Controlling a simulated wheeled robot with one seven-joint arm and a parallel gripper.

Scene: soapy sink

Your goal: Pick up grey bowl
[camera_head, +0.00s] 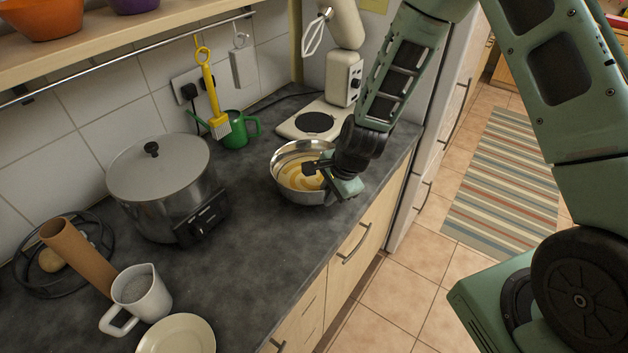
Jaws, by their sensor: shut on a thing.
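The grey bowl (291,195) is a shiny metal mixing bowl with yellow contents, near the front edge of the dark countertop. My gripper (318,168) is at the bowl's right side, with one finger reaching over the rim to the inside and the other part at the outer wall. It is shut on the bowl's rim. The bowl looks upright; whether it touches the counter cannot be told. My gripper hides the bowl's right side.
A lidded pot (160,180), white jug (142,292), plate (176,335) and cardboard tube (78,257) are left. Counter (245,255) in front of the bowl is clear.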

